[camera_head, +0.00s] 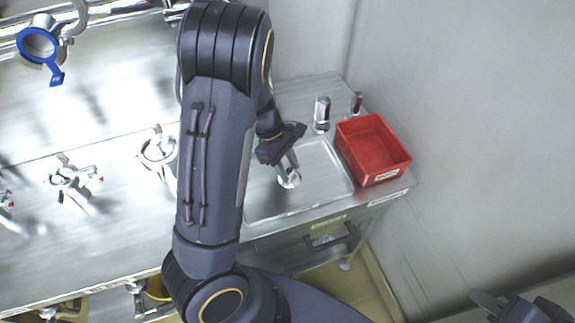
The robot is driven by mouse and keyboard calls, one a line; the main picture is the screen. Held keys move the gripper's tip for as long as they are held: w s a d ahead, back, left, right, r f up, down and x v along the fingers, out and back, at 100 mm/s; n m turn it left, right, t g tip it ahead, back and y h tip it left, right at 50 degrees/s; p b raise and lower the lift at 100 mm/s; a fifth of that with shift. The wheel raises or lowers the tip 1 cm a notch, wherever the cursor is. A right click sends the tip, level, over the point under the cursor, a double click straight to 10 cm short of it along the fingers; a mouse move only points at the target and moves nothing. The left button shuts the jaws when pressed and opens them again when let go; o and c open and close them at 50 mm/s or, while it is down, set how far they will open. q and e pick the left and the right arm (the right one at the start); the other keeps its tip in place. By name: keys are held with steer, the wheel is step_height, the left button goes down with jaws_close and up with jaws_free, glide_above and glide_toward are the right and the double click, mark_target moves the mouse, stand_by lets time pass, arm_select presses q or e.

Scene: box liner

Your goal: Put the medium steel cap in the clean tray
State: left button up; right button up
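A shiny steel piece (290,182), which looks like a steel cap, is at the fingertips of my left gripper (286,171). Both are over the shallow steel tray (325,186) on the right of the bench. The piece is at or just above the tray floor; contact is unclear. The fingers are small and pale against the metal, so I cannot tell if they grip it. My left arm hides part of the bench and the tray's left side. My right gripper (488,305) is at the bottom right, partly cut off, away from the bench, with nothing visible in it.
A red bin (372,148) stands right of the tray. Two upright steel cylinders, one (321,114) and a smaller one (356,103), stand behind it. Steel fittings (72,178) and a blue ring (38,45) are at left. A wall (460,120) closes the right side.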

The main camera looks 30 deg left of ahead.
arm_select(q)
steer(key=shift+o, duration=0.7)
steer(key=shift+r, duration=0.2)
steer(key=a+b, duration=0.1)
steer(key=a, duration=0.3)
steer(key=a+b, duration=0.1)
steer(key=a, duration=0.3)
steer(key=a+b, duration=0.1)
steer(key=a, duration=0.3)
steer(key=shift+w+a+r, duration=0.1)
steer(key=shift+w+r, duration=0.3)
steer(key=shift+s+r, duration=0.1)
steer(key=shift+r, duration=0.2)
steer(key=s+d+r+m+t+h, duration=0.1)
steer(key=s+d+r+m+t, duration=0.2)
steer(key=s+d+r+m, duration=0.7)
steer(key=s+d+r+m+t+y, duration=0.1)
steer(key=s+d+m+t+y, duration=0.1)
steer(key=s+d+m, duration=0.3)
steer(key=s+d+t, duration=0.1)
steer(key=s+d, duration=0.1)
steer(key=shift+s+m, duration=0.3)
steer(key=shift+m, duration=0.1)
